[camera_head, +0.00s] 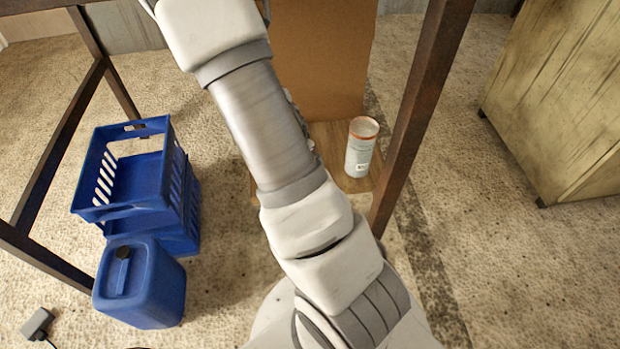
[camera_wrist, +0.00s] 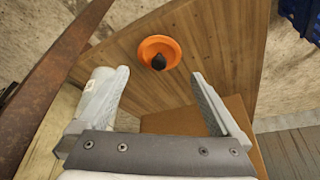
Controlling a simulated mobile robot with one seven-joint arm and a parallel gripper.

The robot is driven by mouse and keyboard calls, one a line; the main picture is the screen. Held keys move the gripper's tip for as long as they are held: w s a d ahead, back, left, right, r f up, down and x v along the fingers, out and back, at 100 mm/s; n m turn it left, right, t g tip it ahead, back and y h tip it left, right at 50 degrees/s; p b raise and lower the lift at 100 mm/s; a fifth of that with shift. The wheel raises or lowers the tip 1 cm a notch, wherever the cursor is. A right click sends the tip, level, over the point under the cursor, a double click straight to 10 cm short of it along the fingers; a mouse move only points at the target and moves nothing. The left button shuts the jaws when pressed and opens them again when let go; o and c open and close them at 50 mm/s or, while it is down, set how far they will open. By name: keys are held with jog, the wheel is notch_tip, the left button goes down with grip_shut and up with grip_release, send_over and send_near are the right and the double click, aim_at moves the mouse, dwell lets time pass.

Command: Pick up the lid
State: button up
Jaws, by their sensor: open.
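The lid (camera_wrist: 150,44) is an orange disc with a dark knob at its middle. In the wrist view it lies on a brown wooden board (camera_wrist: 215,30), top centre. My gripper (camera_wrist: 160,76) is open and empty. Its two fingers reach up from below on either side of the lid's line, with the lid just beyond the fingertips in the picture. How far above the lid they are I cannot tell. In the head view my arm hides both lid and gripper.
In the head view a pale canister with an orange rim (camera_head: 361,148) stands on the board beside a dark post (camera_head: 420,100). A brown panel (camera_head: 325,55) rises behind. A blue crate (camera_head: 135,185) and blue jerrycan (camera_head: 140,285) stand left. A cabinet (camera_head: 565,100) stands right.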

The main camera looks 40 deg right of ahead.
jog(key=shift+b+x, duration=1.7)
jog(key=shift+x, duration=1.75)
jog(key=shift+d, duration=0.1)
jog(key=c, duration=1)
